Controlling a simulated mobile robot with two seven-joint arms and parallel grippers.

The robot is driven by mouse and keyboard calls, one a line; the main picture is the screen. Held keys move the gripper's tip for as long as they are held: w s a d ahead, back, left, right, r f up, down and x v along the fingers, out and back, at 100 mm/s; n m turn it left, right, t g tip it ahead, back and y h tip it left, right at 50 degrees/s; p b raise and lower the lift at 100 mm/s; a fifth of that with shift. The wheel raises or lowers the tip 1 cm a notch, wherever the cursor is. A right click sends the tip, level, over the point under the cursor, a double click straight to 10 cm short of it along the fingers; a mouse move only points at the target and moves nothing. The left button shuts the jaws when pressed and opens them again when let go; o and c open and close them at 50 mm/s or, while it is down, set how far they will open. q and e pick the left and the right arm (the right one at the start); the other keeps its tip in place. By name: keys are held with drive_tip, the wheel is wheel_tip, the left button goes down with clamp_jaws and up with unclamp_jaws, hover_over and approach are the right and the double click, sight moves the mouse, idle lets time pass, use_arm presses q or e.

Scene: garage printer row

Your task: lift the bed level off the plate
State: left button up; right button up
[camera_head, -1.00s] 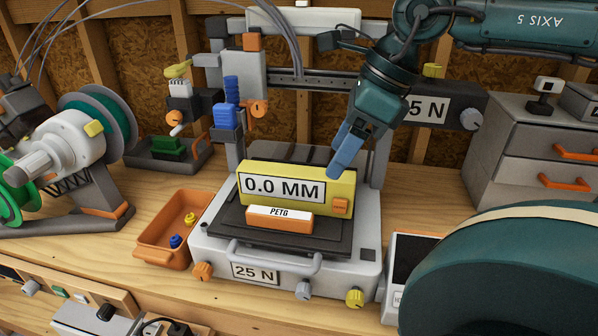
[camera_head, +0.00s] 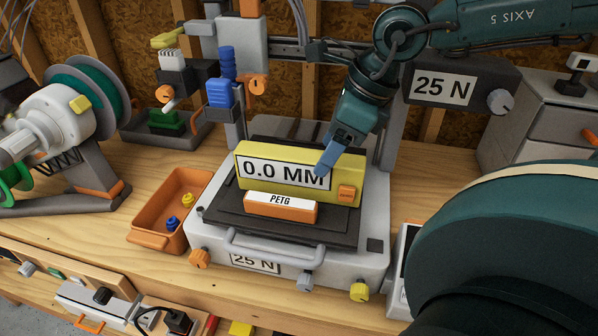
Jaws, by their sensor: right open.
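The bed level is a yellow block (camera_head: 290,153) marked "0.0 MM", standing upright on the dark plate (camera_head: 225,212) of the printer. An orange patch sits at its lower right. An orange block (camera_head: 280,208) labelled "PETG" lies on the plate in front of it. My right gripper (camera_head: 324,168) comes down from the upper right at the level's right half. A blue finger overlaps the level's front face and covers part of the last letter. The jaws are open; the other finger is hidden, so I cannot tell whether they straddle the level. My left gripper is not in view.
An orange bin (camera_head: 152,240) with small blue and yellow parts stands left of the printer. The print head carriage with a blue part (camera_head: 222,93) hangs behind at left. A "25 N" box (camera_head: 460,90) is at the right. Spools (camera_head: 85,95) stand far left.

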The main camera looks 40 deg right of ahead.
sight(299, 174)
drive_tip(key=shift+a+f, duration=0.2)
drive_tip(key=shift+f, duration=0.4)
drive_tip(key=shift+x, duration=2.05)
drive_tip(key=c, duration=1.2)
drive_tip(key=shift+r, duration=0.1)
